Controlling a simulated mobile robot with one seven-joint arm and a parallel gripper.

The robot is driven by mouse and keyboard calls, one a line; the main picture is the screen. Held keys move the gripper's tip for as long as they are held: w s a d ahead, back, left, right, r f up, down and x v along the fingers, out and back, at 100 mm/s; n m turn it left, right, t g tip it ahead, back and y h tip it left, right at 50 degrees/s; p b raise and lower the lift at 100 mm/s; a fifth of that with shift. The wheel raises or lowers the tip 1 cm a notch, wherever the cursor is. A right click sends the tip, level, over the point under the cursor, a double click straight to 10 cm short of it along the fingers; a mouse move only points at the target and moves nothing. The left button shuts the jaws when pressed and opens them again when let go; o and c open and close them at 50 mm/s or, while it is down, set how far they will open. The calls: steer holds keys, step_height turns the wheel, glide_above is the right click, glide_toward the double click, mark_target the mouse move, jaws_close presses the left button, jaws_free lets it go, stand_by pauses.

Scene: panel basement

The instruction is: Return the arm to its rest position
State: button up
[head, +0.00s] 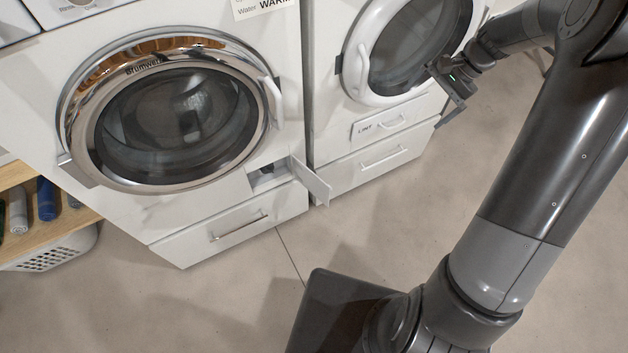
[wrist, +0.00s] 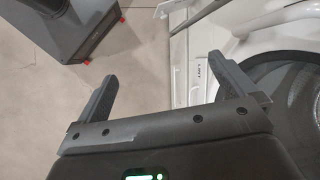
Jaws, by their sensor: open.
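My gripper (head: 447,92) is at the upper right in the head view, in front of the right-hand machine's round door and lint panel. In the wrist view my gripper (wrist: 162,88) has its two fingers spread wide, with nothing between them. It is open and empty. My arm runs from the bottom centre up the right side of the head view, bent at the top right, and hides part of the floor and the right machine's edge.
The left washing machine (head: 45,75) has its round door shut and a small flap (head: 311,182) open at lower right. The right machine (head: 325,45) has a lint panel (head: 385,125). A wooden shelf with bottles and a white basket (head: 50,254) stand at left. The floor (head: 190,310) in front is clear.

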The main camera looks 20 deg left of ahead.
steer(key=w+a+f+m+g+y, duration=0.1)
steer(key=a+f+m+y, duration=0.15)
steer(key=f, duration=0.95)
steer(key=w+a+f+m+g+y, duration=0.1)
steer(key=f+m+y, duration=0.2)
steer(key=f, duration=1)
steer(key=a+f+m+g+y, duration=0.1)
steer(key=f+m+y, duration=0.1)
steer(key=f, duration=1)
steer(key=x, duration=1)
steer(key=shift+w+a, duration=0.15)
steer(key=shift+w, duration=0.25)
steer(key=v, duration=1)
steer(key=shift+s, duration=0.2)
